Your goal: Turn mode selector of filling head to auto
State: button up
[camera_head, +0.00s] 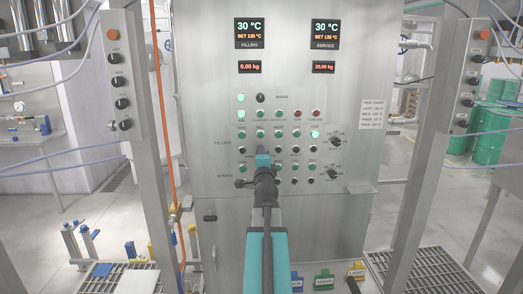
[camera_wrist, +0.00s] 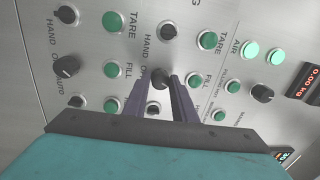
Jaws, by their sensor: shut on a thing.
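My gripper (camera_wrist: 160,84) has its two purple fingers closed on either side of a round black selector knob (camera_wrist: 160,76) on the steel panel. The lettering beside this knob reads HAND and is partly hidden by the fingers. A similar black knob (camera_wrist: 66,66), marked HAND, OFF and AUTO, is free at the left of the wrist view. In the head view my gripper (camera_head: 262,157) is at the control panel (camera_head: 345,215), near the filling lettering (camera_head: 222,142), and hides the held knob. The knob's pointer direction cannot be told.
Green buttons (camera_wrist: 112,69) and other black knobs (camera_wrist: 262,93) surround my fingers closely. Steel posts (camera_head: 125,95) with button boxes flank the panel. An orange hose (camera_head: 167,120) hangs at its left. Green drums (camera_head: 490,135) stand at the far right.

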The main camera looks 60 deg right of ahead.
jog(key=shift+w+a+f+m+p, duration=0.1)
jog(key=shift+m+p, duration=0.4)
jog(key=shift+m, duration=0.3)
jog(key=shift+a+m+p, duration=0.1)
jog(key=shift+m+p, duration=0.4)
jog(key=shift+m, duration=0.3)
jog(key=o, duration=1)
jog(key=shift+o, duration=0.2)
jog(key=shift+d, duration=0.1)
